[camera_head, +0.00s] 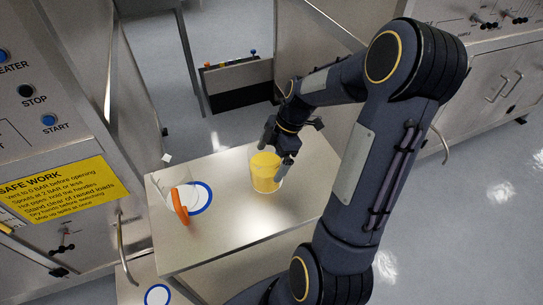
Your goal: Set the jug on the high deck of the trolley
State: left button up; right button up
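A clear jug (175,188) with an orange handle stands near the left edge of a pale metal table-like top (235,222), which appears to be the trolley's high deck. It is beside or partly over a white disc with a blue ring (202,198). A clear container with yellow contents (265,175) stands upright toward the middle of the same top. My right gripper (277,148) is at this container's upper right, its fingers apart near the rim. Whether they touch it I cannot tell. My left gripper is not in view.
A lower surface with another blue-ringed disc (158,295) shows at the bottom left. A steel cabinet with buttons and a yellow safety sign (62,190) stands at the left. More steel cabinets (490,90) stand at the right. The front of the upper top is clear.

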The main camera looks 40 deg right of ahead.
jog(key=shift+r, duration=0.1)
jog(key=v, duration=1.1)
jog(key=s+a+m+t, duration=0.4)
jog(key=s+a+m, duration=0.9)
jog(key=a+m, duration=0.3)
jog(key=shift+a+r+h, duration=0.2)
jog(key=shift+a+h, duration=0.1)
jog(key=shift+a, duration=0.6)
